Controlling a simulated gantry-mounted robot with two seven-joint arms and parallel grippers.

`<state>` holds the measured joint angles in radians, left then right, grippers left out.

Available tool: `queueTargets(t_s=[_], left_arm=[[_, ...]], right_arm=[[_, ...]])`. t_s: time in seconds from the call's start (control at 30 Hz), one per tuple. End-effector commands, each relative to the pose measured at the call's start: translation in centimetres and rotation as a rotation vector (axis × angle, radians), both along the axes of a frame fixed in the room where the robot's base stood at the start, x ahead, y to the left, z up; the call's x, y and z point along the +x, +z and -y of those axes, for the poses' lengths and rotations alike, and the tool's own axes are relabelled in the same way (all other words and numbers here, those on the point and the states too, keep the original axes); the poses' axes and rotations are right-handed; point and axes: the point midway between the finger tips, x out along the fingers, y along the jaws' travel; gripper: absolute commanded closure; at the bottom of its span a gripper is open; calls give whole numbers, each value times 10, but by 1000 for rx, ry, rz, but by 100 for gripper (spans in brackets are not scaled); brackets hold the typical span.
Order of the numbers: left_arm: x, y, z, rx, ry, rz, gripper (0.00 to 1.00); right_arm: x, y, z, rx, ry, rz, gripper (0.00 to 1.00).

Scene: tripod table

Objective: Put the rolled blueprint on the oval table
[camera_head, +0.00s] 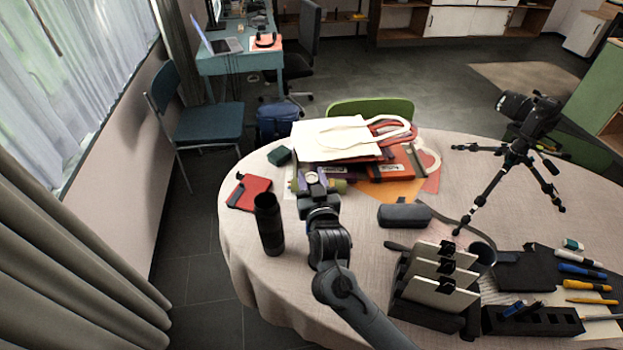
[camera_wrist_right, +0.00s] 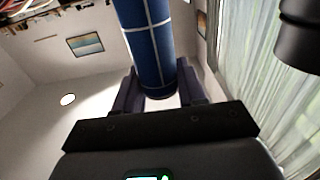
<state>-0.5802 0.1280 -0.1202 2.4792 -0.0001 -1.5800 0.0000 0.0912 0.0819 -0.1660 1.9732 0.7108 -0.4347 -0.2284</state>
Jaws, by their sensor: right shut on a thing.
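The rolled blueprint (camera_wrist_right: 151,45) is a blue tube with white grid lines in the right wrist view. My right gripper (camera_wrist_right: 158,95) is shut on its near end, and the tube runs off the top edge. In the head view my right gripper (camera_head: 315,183) is over the left part of the oval table (camera_head: 300,262), close to the pile of bags and folders. The roll cannot be made out clearly there, and I cannot tell whether it touches anything. The table has a pale cloth. My left gripper is out of view.
A dark bottle (camera_head: 269,225) stands just left of my right arm. A red notebook (camera_head: 250,190), a white tote bag (camera_head: 340,138), a grey case (camera_head: 404,215), a file rack (camera_head: 436,285) and a camera tripod (camera_head: 515,155) crowd the table. Bare cloth shows at the front left.

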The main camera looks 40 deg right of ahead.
Motion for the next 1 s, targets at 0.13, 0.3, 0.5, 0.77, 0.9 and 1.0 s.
queueTargets(t_s=[0.13, 0.3, 0.5, 0.77, 0.9, 1.0], left_arm=[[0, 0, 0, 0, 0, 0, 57], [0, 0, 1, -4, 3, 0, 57], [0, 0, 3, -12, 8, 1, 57], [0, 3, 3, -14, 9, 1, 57], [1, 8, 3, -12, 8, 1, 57], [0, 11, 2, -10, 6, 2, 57]], right_arm=[[0, -4, 0, 0, 0, -1, 59], [0, -3, 0, 0, 0, 0, 35], [0, -3, 0, 0, 0, 0, 35], [-7, 0, -5, 1, 2, -2, 35], [-26, 1, -14, 2, 1, -2, 35], [-42, 0, -23, 3, 3, -3, 35]])
